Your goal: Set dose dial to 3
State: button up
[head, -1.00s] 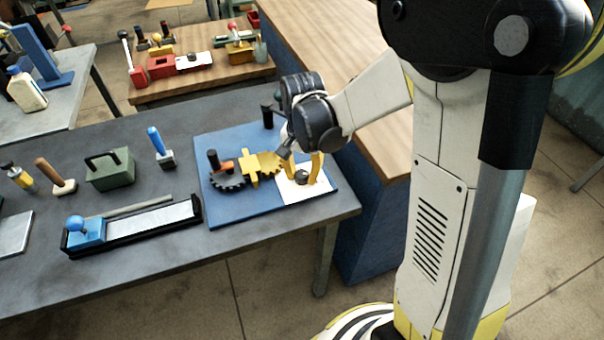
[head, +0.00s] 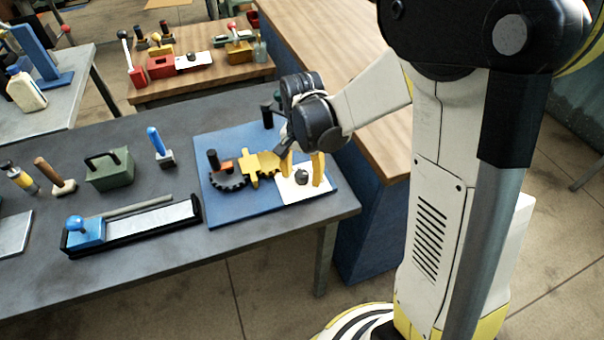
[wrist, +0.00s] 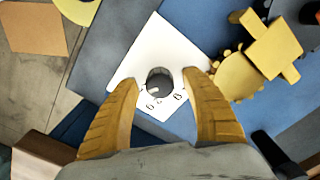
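The dose dial is a small dark round knob (wrist: 160,81) on a white plate (wrist: 164,40) with dark numerals. It also shows in the head view (head: 301,176), on a white plate (head: 291,193) at the right of the blue board. My gripper (wrist: 162,72) has its two yellow fingers spread, one on either side of the knob, with clear gaps to it. In the head view my gripper (head: 303,183) hangs just over the plate. Some numerals are readable only in part, and I cannot tell which one the knob points at.
A yellow gear piece (head: 262,164) and a black toothed wheel (head: 228,178) sit left of the plate on the blue board (head: 240,211). A black post (head: 267,115) stands behind. A green box (head: 110,170) and a sharpening-stone-like tray (head: 150,223) lie farther left.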

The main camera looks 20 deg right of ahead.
aim_at(302, 173)
notch_tip(302, 173, up, 12)
dwell(0.6)
jog(key=s+r+n+t, duration=0.3)
jog(key=s+n+t, duration=0.4)
jog(key=s, duration=0.5)
jog(key=shift+s+r+n, duration=0.25)
jog(key=shift+s+n, duration=0.15)
jog(key=shift+n, duration=0.3)
